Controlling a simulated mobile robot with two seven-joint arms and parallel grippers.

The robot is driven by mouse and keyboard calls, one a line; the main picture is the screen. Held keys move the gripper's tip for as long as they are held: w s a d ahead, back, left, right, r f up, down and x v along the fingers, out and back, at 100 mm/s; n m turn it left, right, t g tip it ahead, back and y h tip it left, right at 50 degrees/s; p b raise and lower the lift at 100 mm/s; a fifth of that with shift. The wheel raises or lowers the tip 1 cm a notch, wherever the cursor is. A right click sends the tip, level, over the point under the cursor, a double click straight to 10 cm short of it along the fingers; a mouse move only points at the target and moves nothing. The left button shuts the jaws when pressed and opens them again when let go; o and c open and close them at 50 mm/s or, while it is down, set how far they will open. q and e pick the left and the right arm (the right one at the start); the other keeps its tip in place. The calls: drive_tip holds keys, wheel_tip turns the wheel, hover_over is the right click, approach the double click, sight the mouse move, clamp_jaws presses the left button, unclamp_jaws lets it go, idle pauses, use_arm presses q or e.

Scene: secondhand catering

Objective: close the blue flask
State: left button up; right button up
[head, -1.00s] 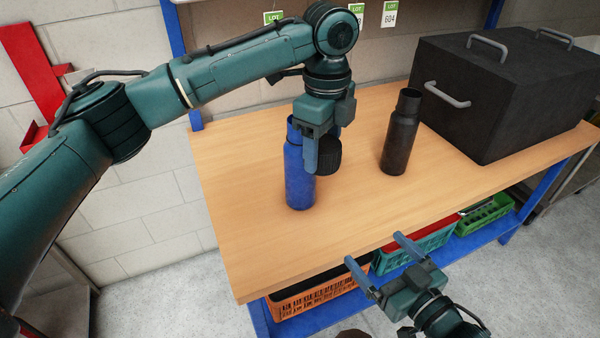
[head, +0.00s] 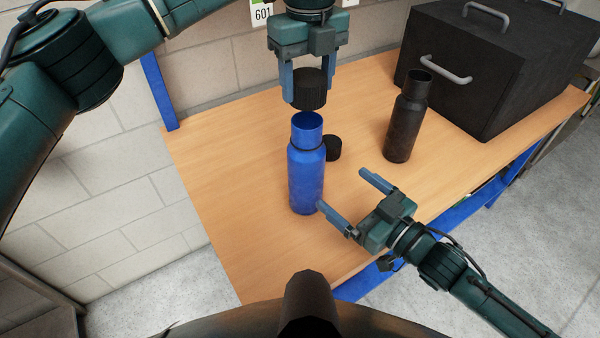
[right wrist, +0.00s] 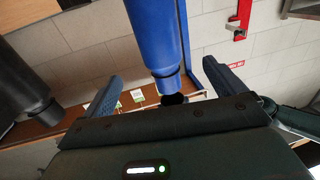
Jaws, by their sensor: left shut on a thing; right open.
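The blue flask (head: 306,180) stands upright on the table, its mouth open. It also shows in the right wrist view (right wrist: 157,38), beyond and between my right fingers. My left gripper (head: 308,82) is shut on a ribbed black cap (head: 310,92) and holds it just above the flask's mouth, apart from it. A second, smaller black cap (head: 333,148) lies on the table just behind and right of the flask. My right gripper (head: 344,192) is open and empty at the flask's right front; it also shows in the right wrist view (right wrist: 167,88).
An open black flask (head: 406,125) stands upright to the right; it also shows in the right wrist view (right wrist: 18,90). A large black box (head: 485,75) with handles fills the table's back right. The wooden table (head: 235,180) is clear left of the blue flask.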

sight(307, 159)
use_arm(q)
drive_tip(key=shift+s+d, duration=0.1)
use_arm(e)
drive_tip(key=shift+s, duration=0.1)
drive_tip(key=x, duration=1.2)
drive_tip(key=shift+c, duration=0.4)
drive_tip(key=c, duration=1.4)
use_arm(q)
drive_tip(key=shift+f, duration=2.5)
